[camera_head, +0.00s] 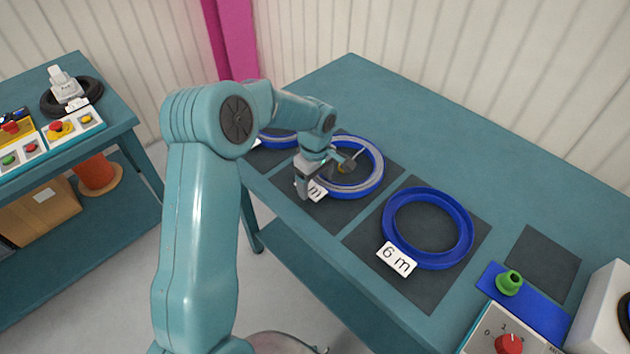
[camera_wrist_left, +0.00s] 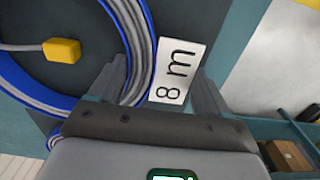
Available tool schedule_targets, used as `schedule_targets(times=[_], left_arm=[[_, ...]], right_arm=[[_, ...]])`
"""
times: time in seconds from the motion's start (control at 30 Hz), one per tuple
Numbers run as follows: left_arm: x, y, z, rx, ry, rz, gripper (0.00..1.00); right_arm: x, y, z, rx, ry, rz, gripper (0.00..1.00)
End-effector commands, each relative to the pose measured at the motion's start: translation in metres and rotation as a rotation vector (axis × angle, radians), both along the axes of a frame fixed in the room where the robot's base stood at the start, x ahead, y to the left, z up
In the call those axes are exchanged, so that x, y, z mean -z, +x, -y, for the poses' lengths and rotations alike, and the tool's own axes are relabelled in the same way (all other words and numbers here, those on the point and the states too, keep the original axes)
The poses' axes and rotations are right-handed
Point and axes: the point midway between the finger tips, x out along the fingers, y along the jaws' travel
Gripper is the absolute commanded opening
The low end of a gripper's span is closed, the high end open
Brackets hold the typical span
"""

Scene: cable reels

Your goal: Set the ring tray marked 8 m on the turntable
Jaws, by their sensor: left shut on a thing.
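The ring tray marked 8 m (camera_head: 376,180) is a blue ring with grey cable coiled in it, lying on a dark mat on the long bench. The wrist view shows its blue rim (camera_wrist_left: 70,103) and its white 8 m tag (camera_wrist_left: 173,72). My left gripper (camera_head: 308,182) is down at the tray's near-left side, its fingers (camera_wrist_left: 163,85) on either side of the tag. It is shut on the tray at the tag, and partly hides the tag in the head view. I cannot clearly identify the turntable. My right gripper is out of view.
An empty blue ring tray marked 6 m (camera_head: 464,236) lies to the right; another blue ring shows partly behind my arm. A green knob (camera_head: 509,281), a red-knob control box (camera_head: 508,343) and a white unit (camera_head: 600,300) stand at lower right. The bench's back is clear.

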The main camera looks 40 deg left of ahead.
Motion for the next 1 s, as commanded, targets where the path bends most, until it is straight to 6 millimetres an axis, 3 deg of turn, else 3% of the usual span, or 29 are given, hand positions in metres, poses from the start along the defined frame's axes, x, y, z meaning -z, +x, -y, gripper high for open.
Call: schedule_targets(times=[0.1, 1.0], left_arm=[[-0.0067, 0.001, -0.0001, 0.0, 0.001, 0.005, 0.0], [-0.0042, 0.0007, -0.0002, 0.0, 0.001, 0.005, 0.0]], right_arm=[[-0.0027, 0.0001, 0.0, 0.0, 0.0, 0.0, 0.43], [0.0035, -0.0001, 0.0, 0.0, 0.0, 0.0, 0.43]])
